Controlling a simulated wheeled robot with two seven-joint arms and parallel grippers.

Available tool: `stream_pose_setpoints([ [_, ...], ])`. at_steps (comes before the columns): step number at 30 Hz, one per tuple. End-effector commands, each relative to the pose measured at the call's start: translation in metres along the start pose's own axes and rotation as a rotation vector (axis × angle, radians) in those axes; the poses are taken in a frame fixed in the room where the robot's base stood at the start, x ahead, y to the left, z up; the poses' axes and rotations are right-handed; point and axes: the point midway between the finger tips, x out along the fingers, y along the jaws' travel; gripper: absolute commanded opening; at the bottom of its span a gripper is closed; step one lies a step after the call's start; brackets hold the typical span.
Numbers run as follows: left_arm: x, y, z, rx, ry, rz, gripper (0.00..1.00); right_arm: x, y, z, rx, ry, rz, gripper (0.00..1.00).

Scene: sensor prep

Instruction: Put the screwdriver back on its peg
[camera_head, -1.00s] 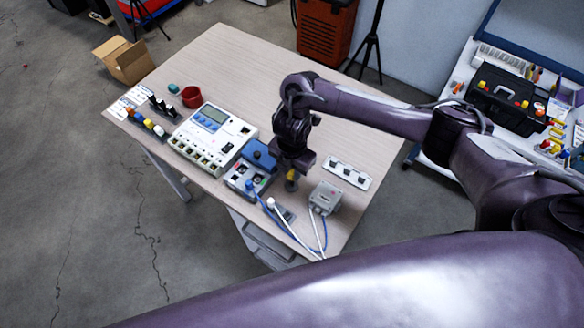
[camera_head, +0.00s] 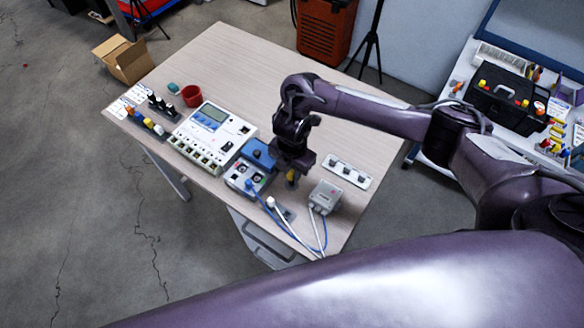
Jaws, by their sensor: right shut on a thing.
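My right gripper (camera_head: 291,178) points down over the front part of the table, just right of a blue and grey box. It is shut on a small yellow piece that looks like the screwdriver's handle (camera_head: 291,176). Most of the screwdriver is hidden by the gripper, and I cannot tell whether its tip touches anything. I cannot make out its peg for certain. My left gripper is not in view.
Left of the gripper stand the blue and grey box (camera_head: 246,176) and a white meter unit (camera_head: 212,137). Right are a white strip with dark pieces (camera_head: 347,173) and a grey box (camera_head: 325,197) with cables. The table's back (camera_head: 245,65) is clear.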

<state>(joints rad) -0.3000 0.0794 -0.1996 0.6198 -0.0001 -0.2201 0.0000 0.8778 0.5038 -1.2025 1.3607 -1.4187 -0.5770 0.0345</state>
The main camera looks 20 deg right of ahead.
Motion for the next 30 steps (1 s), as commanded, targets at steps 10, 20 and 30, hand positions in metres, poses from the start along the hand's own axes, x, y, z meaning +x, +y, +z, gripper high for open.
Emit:
stream_pose_setpoints([
  [10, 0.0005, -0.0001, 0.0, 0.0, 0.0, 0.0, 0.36, 0.0023, 0.0001, -0.0002, 0.0, 0.0, 0.0, 0.0],
  [20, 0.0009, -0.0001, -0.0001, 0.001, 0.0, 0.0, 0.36, 0.0031, 0.0001, -0.0002, 0.0, 0.0, 0.0, 0.0],
  [30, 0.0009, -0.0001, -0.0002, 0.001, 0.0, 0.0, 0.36, 0.0036, 0.0002, -0.0002, 0.0, 0.0, 0.0, 0.38],
])
